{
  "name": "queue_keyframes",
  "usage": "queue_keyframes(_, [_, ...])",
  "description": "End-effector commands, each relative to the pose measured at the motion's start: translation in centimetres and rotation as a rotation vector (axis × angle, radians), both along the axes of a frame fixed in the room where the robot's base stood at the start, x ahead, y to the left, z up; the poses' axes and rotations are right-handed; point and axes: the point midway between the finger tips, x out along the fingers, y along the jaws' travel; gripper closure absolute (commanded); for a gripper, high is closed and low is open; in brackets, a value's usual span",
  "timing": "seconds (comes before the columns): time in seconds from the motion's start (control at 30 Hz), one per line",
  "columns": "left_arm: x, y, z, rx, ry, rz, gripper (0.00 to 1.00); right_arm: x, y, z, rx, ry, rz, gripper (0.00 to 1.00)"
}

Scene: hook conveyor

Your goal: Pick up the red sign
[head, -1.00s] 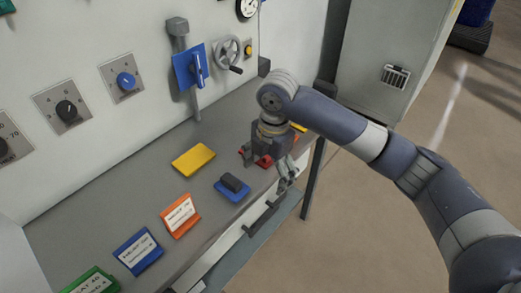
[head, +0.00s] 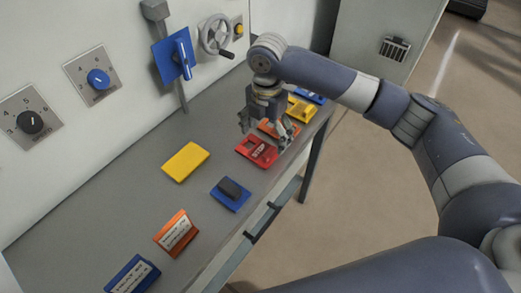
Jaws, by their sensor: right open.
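The red sign (head: 252,156) lies on the grey bench (head: 130,195), with a patch of lettering on its face. My right gripper (head: 264,136) points down just above and behind it in the picture, its fingers spread. The gripper covers part of the area at the sign's back edge, and I cannot tell whether a finger touches the sign. My left gripper is not in view.
An orange piece (head: 273,129), a yellow piece (head: 299,110) and a blue piece (head: 309,95) lie behind the red sign. A yellow plate (head: 186,161), a blue block with a dark handle (head: 228,201), an orange sign (head: 176,233) and a blue sign (head: 131,276) lie nearer.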

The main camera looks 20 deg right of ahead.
Motion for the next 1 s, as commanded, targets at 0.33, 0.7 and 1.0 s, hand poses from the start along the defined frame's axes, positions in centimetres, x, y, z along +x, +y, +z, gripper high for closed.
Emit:
queue_keyframes(0.33, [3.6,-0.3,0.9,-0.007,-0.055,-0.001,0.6,0.0,0.0,-4.5,0.0,0.002,-0.001,0.15])
queue_keyframes(0.7, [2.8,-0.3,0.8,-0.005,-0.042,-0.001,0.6,0.0,0.0,-5.3,-0.001,-0.001,0.001,0.24])
queue_keyframes(1.0, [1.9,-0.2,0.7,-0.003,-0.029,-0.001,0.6,-0.1,0.0,-5.5,-0.002,0.002,0.0,0.92])
